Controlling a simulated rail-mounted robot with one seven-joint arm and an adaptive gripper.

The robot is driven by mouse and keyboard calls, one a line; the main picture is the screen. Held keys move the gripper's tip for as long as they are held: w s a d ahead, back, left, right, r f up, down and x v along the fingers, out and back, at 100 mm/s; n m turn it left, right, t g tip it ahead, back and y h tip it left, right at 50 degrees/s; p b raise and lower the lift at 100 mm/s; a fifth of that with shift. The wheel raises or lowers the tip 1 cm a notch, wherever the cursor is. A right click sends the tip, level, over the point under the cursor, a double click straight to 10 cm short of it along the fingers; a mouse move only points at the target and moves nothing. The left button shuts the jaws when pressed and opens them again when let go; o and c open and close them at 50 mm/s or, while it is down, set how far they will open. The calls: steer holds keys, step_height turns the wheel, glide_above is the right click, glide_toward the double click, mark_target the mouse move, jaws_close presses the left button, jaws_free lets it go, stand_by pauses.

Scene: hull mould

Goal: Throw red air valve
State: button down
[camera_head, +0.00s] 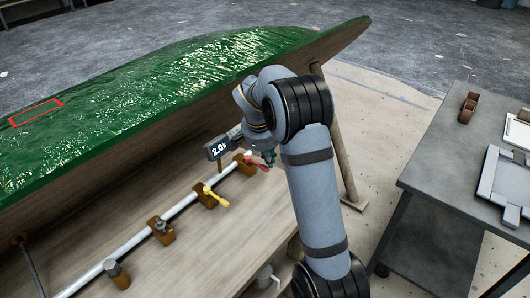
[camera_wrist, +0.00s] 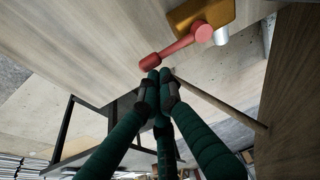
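The red air valve has a red lever handle (camera_wrist: 182,46) with a rounded end, on a brass-coloured body (camera_wrist: 205,12) at the top of the wrist view. In the head view its red handle (camera_head: 258,163) shows at the right end of the white pipe (camera_head: 178,208), partly hidden by my gripper. My gripper (camera_wrist: 160,80) has dark green fingers drawn together at the tips, with nothing seen between them. The tips are right beside the handle's rounded end; I cannot tell if they touch it. In the head view my gripper (camera_head: 268,157) is small and partly covered by my arm.
A valve with a yellow handle (camera_head: 214,196) and more fittings sit along the pipe. A dark display reading "2.0s" (camera_head: 217,148) stands beside it. The green hull (camera_head: 150,90) with a red rectangle (camera_head: 36,113) lies behind. A grey table (camera_head: 450,160) stands at right.

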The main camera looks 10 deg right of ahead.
steer(key=shift+s+d+b, duration=0.3)
steer(key=shift+s+d, duration=0.1)
steer(key=p+v, duration=0.6)
steer(key=v, duration=0.4)
steer(key=shift+w+a, duration=0.25)
steer(key=shift+a, duration=0.05)
steer(key=b+x, duration=0.2)
steer(key=x, duration=0.1)
steer(key=b+x, duration=0.2)
steer(key=x, duration=0.1)
steer(key=b+x, duration=0.2)
steer(key=x, duration=0.2)
steer(key=shift+s+d+f, duration=0.1)
steer(key=shift+s+d, duration=0.15)
steer(key=shift+s, duration=0.05)
steer(key=shift+w+a+p, duration=0.3)
steer(key=shift+w+p, duration=0.2)
steer(key=shift+p, duration=0.05)
steer(key=shift+a, duration=0.25)
steer(key=shift+w, duration=0.1)
steer(key=shift+d, duration=0.1)
